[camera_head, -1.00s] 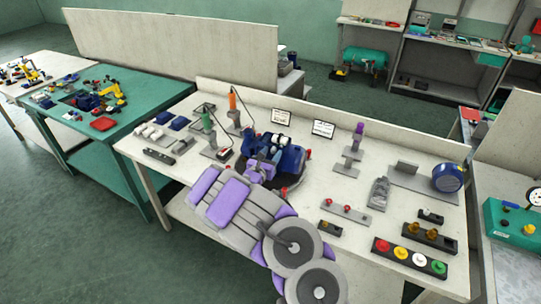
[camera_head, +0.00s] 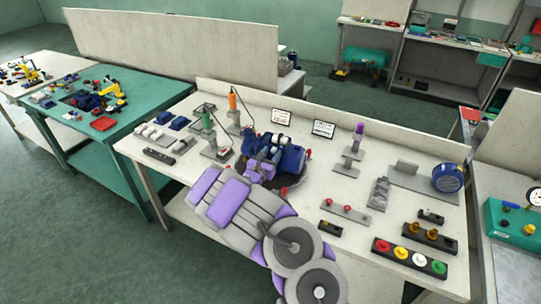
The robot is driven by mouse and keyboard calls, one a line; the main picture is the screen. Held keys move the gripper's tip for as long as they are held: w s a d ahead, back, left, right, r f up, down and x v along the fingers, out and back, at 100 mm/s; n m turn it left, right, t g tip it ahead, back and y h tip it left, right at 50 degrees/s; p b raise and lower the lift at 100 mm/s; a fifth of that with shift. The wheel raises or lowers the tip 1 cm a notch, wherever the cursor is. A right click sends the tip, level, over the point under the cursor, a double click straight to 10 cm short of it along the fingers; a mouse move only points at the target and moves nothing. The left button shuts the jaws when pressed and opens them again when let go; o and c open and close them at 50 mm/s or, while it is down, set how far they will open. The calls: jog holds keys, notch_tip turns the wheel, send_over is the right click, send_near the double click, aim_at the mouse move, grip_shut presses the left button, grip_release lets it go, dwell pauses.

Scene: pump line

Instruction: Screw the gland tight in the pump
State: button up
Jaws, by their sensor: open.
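The blue pump (camera_head: 291,158) sits on a dark round base on the white workbench (camera_head: 370,240), near the bench's middle. Pale fittings show on its top. My arm reaches in from the bottom, and my gripper (camera_head: 262,170) is at the pump's near left side. It is open, but its fingertips are small against the pump, and I cannot tell whether they touch it. I cannot make out the gland; my gripper and arm cover the near side of the pump.
Green (camera_head: 207,125) and orange (camera_head: 232,103) handled tools stand on holders left of the pump. A purple-topped stand (camera_head: 358,131) and a blue round gauge-like part (camera_head: 447,177) are to the right. A strip of coloured buttons (camera_head: 409,257) lies at the front right.

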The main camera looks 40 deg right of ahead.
jog(key=shift+n, duration=1.8)
jog(key=shift+p, duration=0.3)
jog(key=n, duration=0.3)
jog(key=shift+c, duration=0.2)
grip_shut()
jog(key=shift+m+b, duration=1.05)
jog(key=shift+m, duration=0.55)
